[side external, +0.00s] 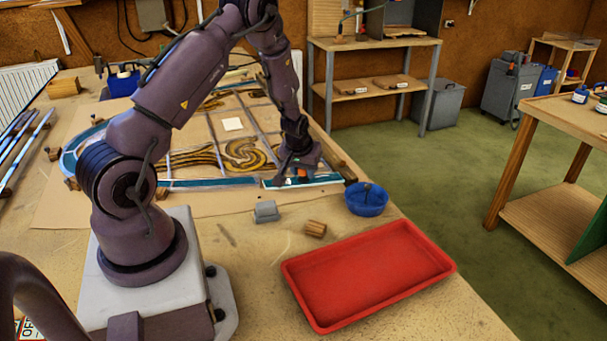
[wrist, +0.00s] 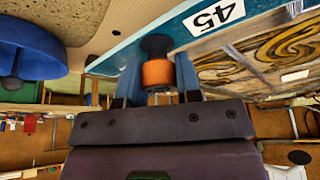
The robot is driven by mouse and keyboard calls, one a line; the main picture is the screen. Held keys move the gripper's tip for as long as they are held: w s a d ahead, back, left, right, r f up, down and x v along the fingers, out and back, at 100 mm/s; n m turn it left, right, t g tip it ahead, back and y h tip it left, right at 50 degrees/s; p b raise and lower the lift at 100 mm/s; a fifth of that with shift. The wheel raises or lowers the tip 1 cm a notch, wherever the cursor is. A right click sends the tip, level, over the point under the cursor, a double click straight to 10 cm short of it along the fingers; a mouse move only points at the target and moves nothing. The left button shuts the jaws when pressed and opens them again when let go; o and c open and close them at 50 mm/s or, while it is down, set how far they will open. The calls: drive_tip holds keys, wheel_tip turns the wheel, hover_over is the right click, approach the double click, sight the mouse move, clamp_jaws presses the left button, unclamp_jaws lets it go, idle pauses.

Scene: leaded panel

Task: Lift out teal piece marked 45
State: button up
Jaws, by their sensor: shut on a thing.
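The teal piece (wrist: 176,22) is a flat strip with a white label reading 45. In the side external view the teal piece (side external: 325,180) lies along the near right edge of the leaded panel (side external: 205,128). A dark round cup with an orange grip (wrist: 157,74) sits against the piece. My gripper (side external: 301,176) is over the piece, pointing down. In the wrist view my gripper (wrist: 160,82) has its fingers on both sides of the orange grip, shut on it. I cannot tell whether the piece is clear of the panel.
A red tray (side external: 370,273) stands empty at the front right of the table. A blue bowl (side external: 366,205) is just right of my gripper. A grey block (side external: 265,212) and a wooden block (side external: 315,229) lie between panel and tray. Wooden blocks border the panel.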

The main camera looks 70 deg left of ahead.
drive_tip(key=shift+r, duration=1.65)
